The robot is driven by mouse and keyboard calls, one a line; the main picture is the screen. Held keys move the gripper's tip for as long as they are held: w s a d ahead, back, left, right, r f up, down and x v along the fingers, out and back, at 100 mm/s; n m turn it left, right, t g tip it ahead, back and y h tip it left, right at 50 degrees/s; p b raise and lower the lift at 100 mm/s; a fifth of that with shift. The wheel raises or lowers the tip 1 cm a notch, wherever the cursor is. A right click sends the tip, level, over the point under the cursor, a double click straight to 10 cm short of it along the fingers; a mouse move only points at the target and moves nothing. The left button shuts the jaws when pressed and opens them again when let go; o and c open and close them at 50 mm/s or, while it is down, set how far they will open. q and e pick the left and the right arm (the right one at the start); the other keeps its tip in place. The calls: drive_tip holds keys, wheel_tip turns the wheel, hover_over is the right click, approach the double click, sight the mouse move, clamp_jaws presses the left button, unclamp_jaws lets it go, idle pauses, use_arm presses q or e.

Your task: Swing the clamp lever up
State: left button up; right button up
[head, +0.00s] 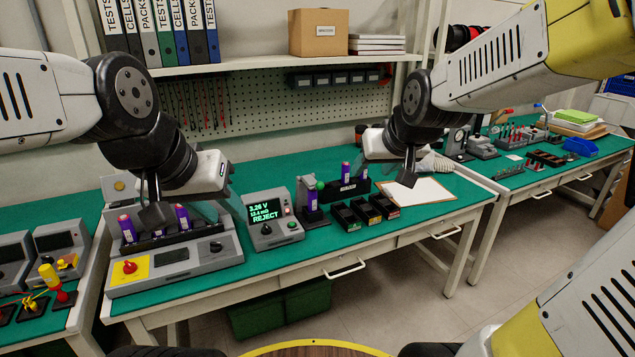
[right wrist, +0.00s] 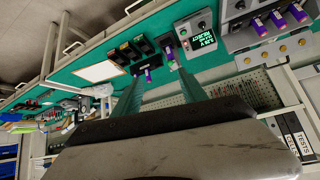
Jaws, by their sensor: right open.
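I cannot make out a clamp lever for certain. A grey upright stand (head: 312,203) with a green ball knob (head: 320,185) and a purple cell stands mid-bench. A blue-handled part (head: 541,107) is small on the far right bench. My right gripper (right wrist: 158,92) is open and empty, its two teal fingers apart. In the head view, it hangs above the bench near the white sheet, right of the stand. My left gripper (head: 218,208) hangs over the right part of the grey cell tester (head: 175,265). Its greenish fingers look apart, with nothing seen between them.
A meter reading REJECT (head: 268,218) stands left of the stand. Black bins (head: 365,211) and a white sheet (head: 418,190) lie to its right. A shelf (head: 270,65) with binders and a cardboard box (head: 318,32) runs above. A floor gap separates the right bench.

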drive_tip(key=w+a+f+n+t, duration=0.1)
drive_tip(key=w+a+f, duration=0.1)
drive_tip(key=w, duration=0.5)
drive_tip(key=w+a+f+t, duration=0.1)
drive_tip(key=w+f, duration=0.2)
drive_tip(key=w, duration=0.3)
drive_tip(key=t+y, duration=0.3)
drive_tip(key=t, duration=0.1)
hover_over(321, 187)
drive_tip(key=s+d, duration=0.1)
drive_tip(key=s, duration=0.6)
wheel_tip(321, 187, down, 13)
drive_tip(key=f+m+t, duration=0.1)
drive_tip(key=f, duration=0.1)
drive_tip(key=f+t, duration=0.1)
drive_tip(key=f, duration=0.1)
drive_tip(key=w+f+m+t+h, duration=0.1)
drive_tip(key=shift+w+d+f+m, duration=0.1)
drive_tip(key=shift+f+m, duration=0.2)
drive_tip(key=shift+f, duration=0.1)
drive_tip(key=x, duration=0.7)
drive_tip(key=shift+w, duration=0.35)
clamp_jaws()
